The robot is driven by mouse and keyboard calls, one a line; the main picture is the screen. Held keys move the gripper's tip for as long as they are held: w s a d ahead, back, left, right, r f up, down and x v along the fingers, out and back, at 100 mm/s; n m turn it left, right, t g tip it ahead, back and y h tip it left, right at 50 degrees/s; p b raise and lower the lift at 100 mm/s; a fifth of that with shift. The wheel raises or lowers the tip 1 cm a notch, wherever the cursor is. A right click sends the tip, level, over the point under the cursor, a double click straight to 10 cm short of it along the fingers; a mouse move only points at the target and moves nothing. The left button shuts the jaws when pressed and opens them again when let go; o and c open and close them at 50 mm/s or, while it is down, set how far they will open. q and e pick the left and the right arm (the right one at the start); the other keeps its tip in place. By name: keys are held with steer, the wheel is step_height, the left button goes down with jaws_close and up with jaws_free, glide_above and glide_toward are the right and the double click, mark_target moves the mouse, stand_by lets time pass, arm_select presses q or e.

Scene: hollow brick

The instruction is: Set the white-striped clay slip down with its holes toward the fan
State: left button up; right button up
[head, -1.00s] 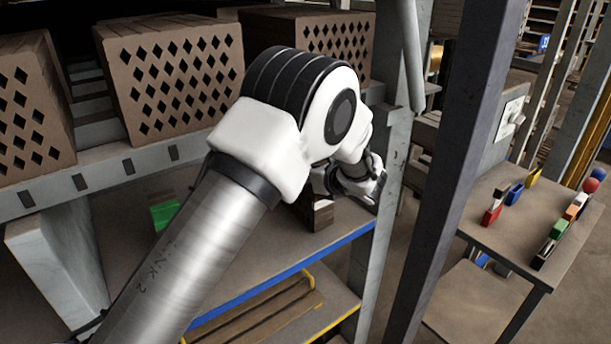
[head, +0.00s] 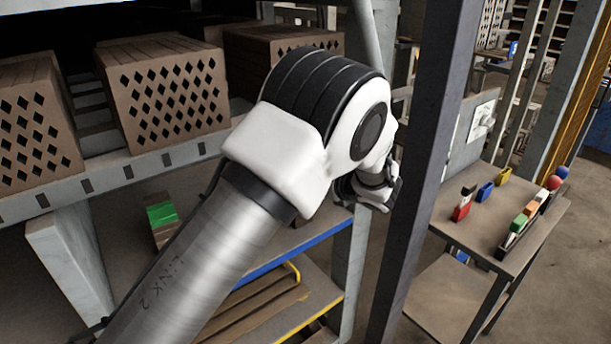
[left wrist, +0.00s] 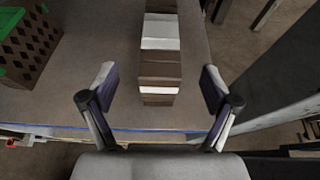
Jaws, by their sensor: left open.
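The white-striped clay slip (left wrist: 160,68) is a brown block with white bands, standing or lying on the grey shelf board in the left wrist view. No holes show on its visible faces. My left gripper (left wrist: 159,82) is open, its two fingers apart on either side of the near part of the slip; I cannot tell how high it is above the board. In the head view my left gripper (head: 372,188) is at the shelf's right end, and my arm hides the slip. I cannot make out a fan. My right gripper is not in view.
A green-topped brown block (head: 162,222) stands on the same shelf; its diamond holes show in the left wrist view (left wrist: 30,45). Large perforated bricks (head: 165,90) fill the shelf above. A dark post (head: 425,180) rises right of my gripper. A side table (head: 530,225) holds small coloured items.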

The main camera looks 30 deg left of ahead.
arm_select(q)
steer(key=s+d+f+n+g+h, duration=0.2)
steer(key=s+f+n+g+h, duration=0.15)
steer(key=s+f, duration=0.65)
steer(key=s+d+f+n+g+h, duration=0.3)
steer(key=s+f, duration=0.4)
steer(key=f, duration=0.7)
steer(key=s+d+f+n+h, duration=0.1)
steer(key=s+f+n+h, duration=0.1)
steer(key=s+n, duration=0.3)
steer(key=s+d+f+n+t+h, duration=0.1)
steer(key=s+f+n+h, duration=0.1)
steer(key=s+f+n, duration=0.3)
steer(key=s+d+f+n+h, duration=0.1)
steer(key=s+n, duration=0.5)
steer(key=s, duration=0.6)
step_height(320, 180, down, 2)
steer(key=shift+f+h, duration=0.25)
steer(key=shift+h, duration=0.3)
steer(key=shift+t, duration=0.25)
